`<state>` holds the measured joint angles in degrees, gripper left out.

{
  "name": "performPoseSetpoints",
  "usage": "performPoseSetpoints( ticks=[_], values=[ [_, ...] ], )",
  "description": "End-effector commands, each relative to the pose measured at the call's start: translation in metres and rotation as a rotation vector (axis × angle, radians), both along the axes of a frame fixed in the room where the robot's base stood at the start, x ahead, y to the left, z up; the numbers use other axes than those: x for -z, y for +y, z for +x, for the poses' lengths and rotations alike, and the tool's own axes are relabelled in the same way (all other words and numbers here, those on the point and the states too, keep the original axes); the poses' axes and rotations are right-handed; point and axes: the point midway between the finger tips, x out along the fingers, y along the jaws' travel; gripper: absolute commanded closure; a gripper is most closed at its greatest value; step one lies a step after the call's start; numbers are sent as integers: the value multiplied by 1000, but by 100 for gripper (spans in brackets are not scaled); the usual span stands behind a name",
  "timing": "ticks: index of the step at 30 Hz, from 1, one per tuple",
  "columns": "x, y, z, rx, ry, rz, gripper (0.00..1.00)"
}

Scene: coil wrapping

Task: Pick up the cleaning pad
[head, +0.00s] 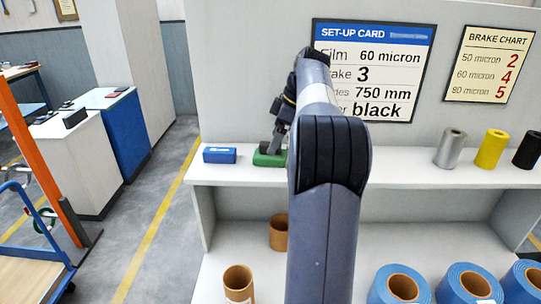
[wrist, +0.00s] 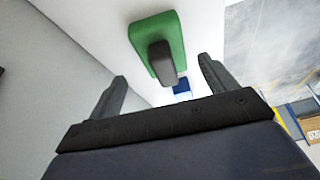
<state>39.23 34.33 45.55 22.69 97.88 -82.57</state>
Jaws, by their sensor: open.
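The cleaning pad appears to be the green block (head: 264,159) with a dark grey handle, lying on the white shelf; it also shows in the wrist view (wrist: 172,30), where its handle (wrist: 161,62) points toward my gripper. My gripper (head: 277,140) is just above the pad in the head view and hides part of it. In the wrist view my gripper's two fingers (wrist: 162,68) are spread apart, with the handle between them in the picture. I cannot tell whether the handle is within the fingers' reach. Nothing is held.
A blue box (head: 219,155) sits on the shelf (head: 390,168) left of the pad. Silver (head: 450,149), yellow (head: 492,149) and black rolls stand at the right. Cardboard cores (head: 238,283) and blue film rolls (head: 402,286) are below. A wall with posted cards rises behind the shelf.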

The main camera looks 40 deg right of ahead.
Motion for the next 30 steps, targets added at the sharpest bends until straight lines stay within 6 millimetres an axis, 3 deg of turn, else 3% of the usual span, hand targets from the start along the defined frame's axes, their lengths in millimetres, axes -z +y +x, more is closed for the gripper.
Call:
performPoseSetpoints(
  ticks=[10,19,30],
  values=[
    [34,20,11,-2,2,0,20],
    [38,20,12,-1,0,-1,21],
    [38,20,12,0,1,-1,51]
  ],
)
